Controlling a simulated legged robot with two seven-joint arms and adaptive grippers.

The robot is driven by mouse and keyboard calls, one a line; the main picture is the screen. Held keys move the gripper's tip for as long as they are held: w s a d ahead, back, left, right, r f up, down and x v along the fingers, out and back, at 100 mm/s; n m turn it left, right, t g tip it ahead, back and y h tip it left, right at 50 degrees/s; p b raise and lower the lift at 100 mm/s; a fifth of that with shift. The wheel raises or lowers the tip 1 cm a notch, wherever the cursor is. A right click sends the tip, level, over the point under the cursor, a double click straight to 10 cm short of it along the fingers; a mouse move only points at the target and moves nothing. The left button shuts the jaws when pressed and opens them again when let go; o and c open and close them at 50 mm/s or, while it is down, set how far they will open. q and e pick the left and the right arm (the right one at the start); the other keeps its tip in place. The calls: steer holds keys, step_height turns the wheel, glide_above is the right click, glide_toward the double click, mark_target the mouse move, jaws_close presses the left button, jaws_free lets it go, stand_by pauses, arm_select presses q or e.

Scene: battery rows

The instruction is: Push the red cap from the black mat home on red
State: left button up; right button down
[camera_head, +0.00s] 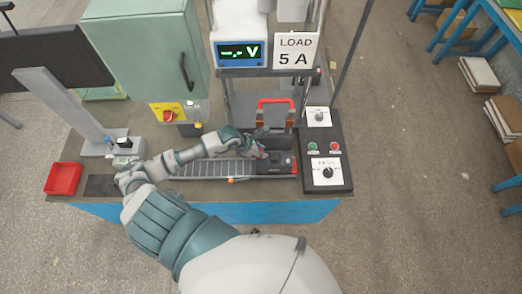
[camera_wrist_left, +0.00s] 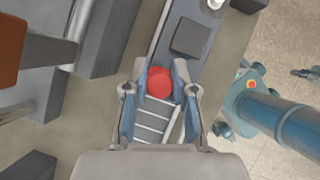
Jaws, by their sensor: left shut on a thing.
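My left gripper (camera_head: 260,153) is over the right part of the bench, at the right end of the grey slatted row (camera_head: 212,168). In the left wrist view my left gripper (camera_wrist_left: 160,86) is shut on the round red cap (camera_wrist_left: 159,82), with a finger on each side. The slatted row (camera_wrist_left: 154,122) shows below the cap there. I cannot tell whether the cap touches anything under it. A dark block (camera_head: 274,167) lies by the gripper. The black mat (camera_head: 101,186) is at the bench's left and looks bare. My right gripper is not in view.
A red tray (camera_head: 63,178) stands at the bench's left edge. A red-handled device (camera_head: 276,113) stands behind the gripper, and a black control panel (camera_head: 323,150) is to its right. A green cabinet (camera_head: 148,48) and a monitor (camera_head: 55,58) stand at the back left.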

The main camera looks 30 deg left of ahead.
arm_select(q)
steer(key=shift+f+b, duration=0.45)
steer(key=shift+f, duration=0.05)
stand_by(0.7)
steer(key=o, duration=1.3)
steer(key=shift+r, duration=0.2)
steer(key=shift+r+p, duration=2.45)
steer(key=shift+r, duration=0.95)
